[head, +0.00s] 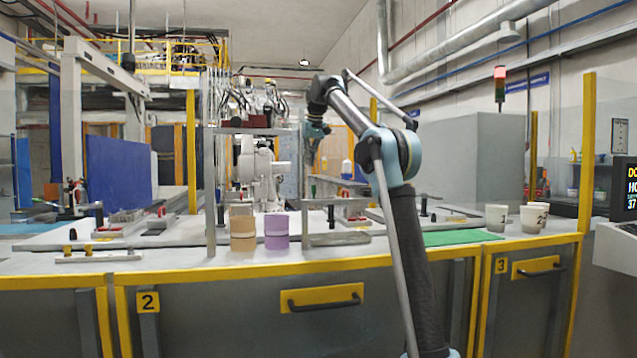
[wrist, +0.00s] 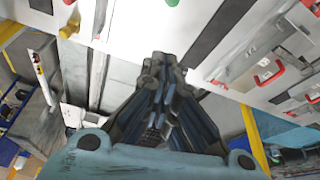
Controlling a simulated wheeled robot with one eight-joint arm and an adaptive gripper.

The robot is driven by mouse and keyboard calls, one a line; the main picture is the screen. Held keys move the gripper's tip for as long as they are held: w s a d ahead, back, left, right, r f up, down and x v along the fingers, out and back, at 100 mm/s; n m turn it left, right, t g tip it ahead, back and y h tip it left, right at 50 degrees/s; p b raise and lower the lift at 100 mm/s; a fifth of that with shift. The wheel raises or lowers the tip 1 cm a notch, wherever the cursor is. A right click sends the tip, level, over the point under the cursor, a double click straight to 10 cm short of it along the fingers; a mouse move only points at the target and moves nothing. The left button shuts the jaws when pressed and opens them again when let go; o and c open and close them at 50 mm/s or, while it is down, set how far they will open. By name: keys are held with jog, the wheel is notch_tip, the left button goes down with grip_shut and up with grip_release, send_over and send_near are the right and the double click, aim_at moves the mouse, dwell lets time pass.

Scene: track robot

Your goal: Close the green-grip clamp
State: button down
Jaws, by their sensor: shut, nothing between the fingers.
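A small green grip (wrist: 172,3) shows at the top edge of the wrist view, above a white work surface. It is cut off by the frame, so I cannot tell whether its clamp is open or closed. My gripper (wrist: 160,62) is in the middle of the wrist view, fingers together and empty, apart from the green grip. In the head view my gripper (head: 314,148) hangs in the air behind the front bench, at the end of my raised arm.
A red-grip clamp (wrist: 268,74) is at the right in the wrist view, and a yellow knob (wrist: 70,29) at the left.

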notch_tip(320, 180, down, 9)
jog(key=shift+s+d+f, duration=0.15)
jog(key=shift+s+d, duration=0.05)
jog(key=shift+s, duration=0.15)
dwell(0.6)
jog(key=shift+s+a, duration=0.1)
jog(key=shift+a, duration=0.05)
